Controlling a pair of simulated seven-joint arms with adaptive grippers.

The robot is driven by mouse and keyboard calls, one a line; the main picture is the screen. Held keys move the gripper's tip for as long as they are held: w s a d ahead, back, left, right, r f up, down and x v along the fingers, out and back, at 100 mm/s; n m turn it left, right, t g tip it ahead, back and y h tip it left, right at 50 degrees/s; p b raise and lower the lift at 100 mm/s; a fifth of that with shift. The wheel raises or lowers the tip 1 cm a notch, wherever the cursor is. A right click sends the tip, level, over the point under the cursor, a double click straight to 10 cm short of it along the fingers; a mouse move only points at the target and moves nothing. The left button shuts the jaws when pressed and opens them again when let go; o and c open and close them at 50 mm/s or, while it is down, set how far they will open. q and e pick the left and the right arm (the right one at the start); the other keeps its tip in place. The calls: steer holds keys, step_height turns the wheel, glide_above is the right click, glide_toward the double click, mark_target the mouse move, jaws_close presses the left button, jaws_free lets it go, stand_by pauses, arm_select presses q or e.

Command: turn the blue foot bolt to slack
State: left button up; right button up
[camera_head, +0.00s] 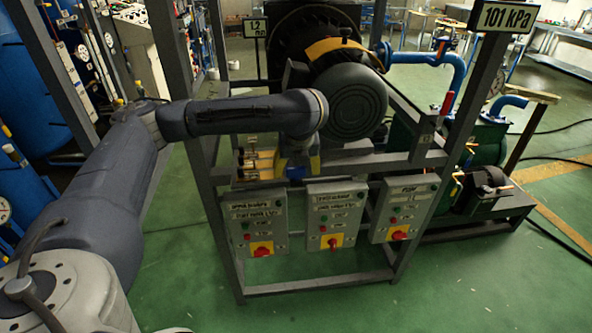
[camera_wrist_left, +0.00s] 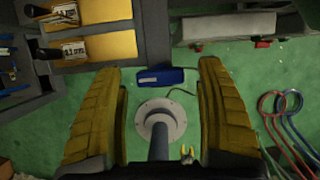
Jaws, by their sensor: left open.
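My left gripper (camera_head: 300,162) hangs at the end of my arm, over the front of the grey frame. In the left wrist view its two yellow ribbed fingers stand wide apart, with a clear gap between the fingertips (camera_wrist_left: 158,68). A blue block (camera_wrist_left: 160,76), which looks like the head of the blue foot bolt, shows between the fingertips, apart from both. In the head view a small blue piece (camera_head: 296,172) shows just below the gripper, partly covered by it. A round grey flange with a post (camera_wrist_left: 160,121) also lies between the fingers. My right gripper is not in view.
Yellow labelled pieces (camera_wrist_left: 95,47) sit left of the fingers. Grey control boxes with red knobs (camera_head: 337,215) hang below the gripper. A motor (camera_head: 352,100) stands close behind.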

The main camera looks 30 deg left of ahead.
arm_select(q)
steer(key=shift+w+a+f, duration=0.15)
steer(key=shift+w+f, duration=0.05)
steer(key=shift+f, duration=0.4)
steer(key=shift+c, duration=0.5)
steer(key=c, duration=1.1)
